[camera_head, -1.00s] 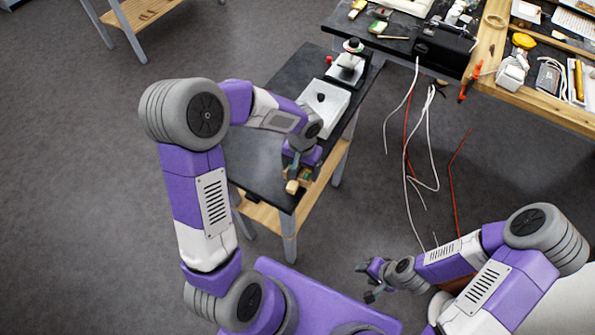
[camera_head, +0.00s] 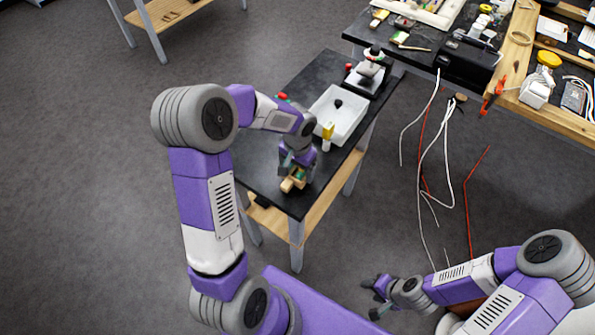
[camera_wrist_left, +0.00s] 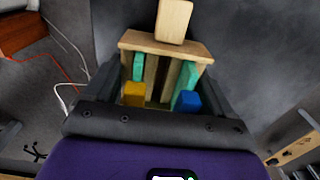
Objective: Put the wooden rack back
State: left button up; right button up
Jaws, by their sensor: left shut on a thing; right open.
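The wooden rack (camera_head: 291,183) is at the near end of the narrow black-topped table (camera_head: 262,160). My left gripper (camera_head: 290,170) is shut on it. In the left wrist view the rack (camera_wrist_left: 165,46) shows as a light wooden board with a pale block on it, between the jaws of my left gripper (camera_wrist_left: 160,85). Teal pieces, a yellow block (camera_wrist_left: 134,93) and a blue block (camera_wrist_left: 189,101) show close to the rack. I cannot tell whether the rack touches the tabletop. My right gripper (camera_head: 379,295) is open and empty, low over the floor, apart from the table.
A white tray (camera_head: 352,122) with a black-knobbed thing stands on the table, with a yellow-topped item (camera_head: 328,132) at its near edge. A small scale-like device (camera_head: 368,76) is behind. Cables (camera_head: 447,160) hang at right beside a cluttered bench (camera_head: 560,112).

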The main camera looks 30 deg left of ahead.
pick_arm(q)
jog(key=shift+f, duration=0.8)
jog(key=shift+r, duration=0.1)
jog(key=o, duration=0.9)
jog(key=shift+f, duration=0.2)
jog(key=shift+r, duration=0.25)
notch_tip(320, 180, up, 12)
jog(key=shift+f+p, duration=0.1)
jog(key=shift+p, duration=1)
